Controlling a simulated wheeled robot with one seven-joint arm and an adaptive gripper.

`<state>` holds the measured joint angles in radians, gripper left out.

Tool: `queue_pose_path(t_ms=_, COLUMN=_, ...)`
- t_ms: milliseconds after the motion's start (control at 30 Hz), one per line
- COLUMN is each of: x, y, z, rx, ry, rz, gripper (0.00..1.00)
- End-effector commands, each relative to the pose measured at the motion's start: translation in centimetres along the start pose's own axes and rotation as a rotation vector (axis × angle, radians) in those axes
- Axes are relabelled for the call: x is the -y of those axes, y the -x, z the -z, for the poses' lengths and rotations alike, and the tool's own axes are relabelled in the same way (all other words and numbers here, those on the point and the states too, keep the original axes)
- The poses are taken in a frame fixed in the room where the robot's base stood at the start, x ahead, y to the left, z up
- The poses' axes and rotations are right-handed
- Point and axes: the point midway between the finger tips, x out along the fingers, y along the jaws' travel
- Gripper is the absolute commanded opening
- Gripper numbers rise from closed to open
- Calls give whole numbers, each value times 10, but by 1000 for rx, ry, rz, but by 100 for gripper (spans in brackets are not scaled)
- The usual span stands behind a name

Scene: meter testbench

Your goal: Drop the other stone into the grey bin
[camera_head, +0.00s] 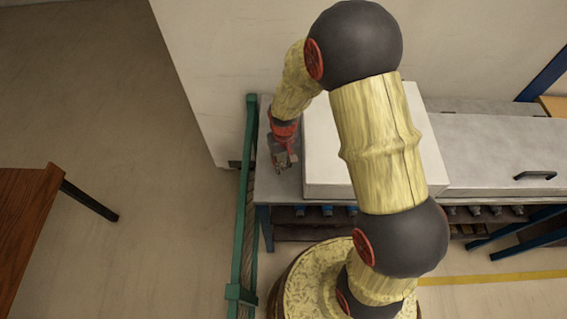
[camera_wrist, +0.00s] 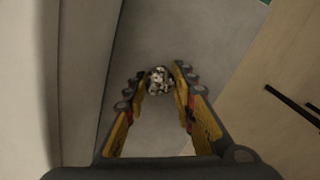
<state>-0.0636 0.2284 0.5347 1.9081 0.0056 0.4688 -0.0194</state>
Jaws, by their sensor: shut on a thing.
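In the wrist view a speckled black, white and brown stone (camera_wrist: 159,80) sits between the fingertips of my gripper (camera_wrist: 158,84). The yellow and black fingers are closed on it from both sides. In the head view my gripper (camera_head: 284,161) is over the left end of the grey bench, beside the white box. The stone is too small there to make out clearly. I cannot tell whether the stone touches the bench top. I see no grey bin that I can pick out for certain in either view.
A white box (camera_head: 318,150) stands on the bench (camera_head: 263,185) to the right of my gripper. A green rail (camera_head: 243,200) runs along the bench's left side. A brown table (camera_head: 25,215) is at the far left, with open floor (camera_head: 130,130) between.

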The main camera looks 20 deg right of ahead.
Motion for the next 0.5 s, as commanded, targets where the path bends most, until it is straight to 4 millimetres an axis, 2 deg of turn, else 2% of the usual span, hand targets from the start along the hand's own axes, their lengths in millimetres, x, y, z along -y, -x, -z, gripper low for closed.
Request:
queue_pose_path(t_ms=200, x=0, y=-3, z=0, rx=1, ry=0, rz=0, gripper=0)
queue_pose_path(t_ms=233, x=0, y=-3, z=0, rx=1, ry=0, rz=0, gripper=26)
queue_pose_path(t_ms=500, x=0, y=-2, z=0, rx=1, ry=0, rz=0, gripper=42)
